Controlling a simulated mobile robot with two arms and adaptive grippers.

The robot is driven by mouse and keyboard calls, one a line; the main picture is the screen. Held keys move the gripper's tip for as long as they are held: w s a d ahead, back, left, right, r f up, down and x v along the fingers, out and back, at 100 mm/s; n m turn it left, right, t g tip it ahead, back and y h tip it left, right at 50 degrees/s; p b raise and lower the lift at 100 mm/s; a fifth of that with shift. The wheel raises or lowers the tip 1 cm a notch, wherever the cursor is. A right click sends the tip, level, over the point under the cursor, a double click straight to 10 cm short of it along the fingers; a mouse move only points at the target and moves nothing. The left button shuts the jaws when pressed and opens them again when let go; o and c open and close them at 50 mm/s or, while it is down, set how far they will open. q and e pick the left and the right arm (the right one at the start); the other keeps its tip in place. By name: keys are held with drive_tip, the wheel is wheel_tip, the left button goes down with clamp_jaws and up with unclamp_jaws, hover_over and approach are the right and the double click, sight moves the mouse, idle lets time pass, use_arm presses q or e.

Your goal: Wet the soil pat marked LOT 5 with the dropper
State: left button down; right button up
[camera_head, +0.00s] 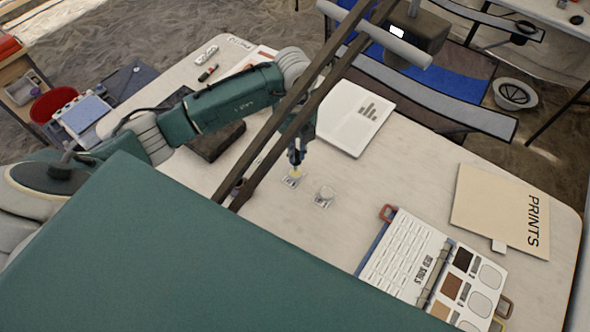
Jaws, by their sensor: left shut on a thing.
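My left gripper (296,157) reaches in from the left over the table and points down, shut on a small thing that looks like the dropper. A pale yellow part (296,170) shows just below the fingers. Right beneath it is a small clear dish or card (290,182); I cannot tell whether the two touch. A second small dish with a round pale grey pat (325,193) lies just to the right and nearer. Any lot markings are too small to read. The rest of the dropper is hidden by the fingers. My right gripper is out of view.
Two dark slanting bars (270,155) cross in front of the table (400,185), close to my left gripper. A soil chart binder (405,255) and a PRINTS folder (500,210) lie right. The table between is clear.

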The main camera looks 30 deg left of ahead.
use_arm(q)
drive_tip(key=shift+r+p, duration=2.3)
drive_tip(key=shift+r, duration=1.15)
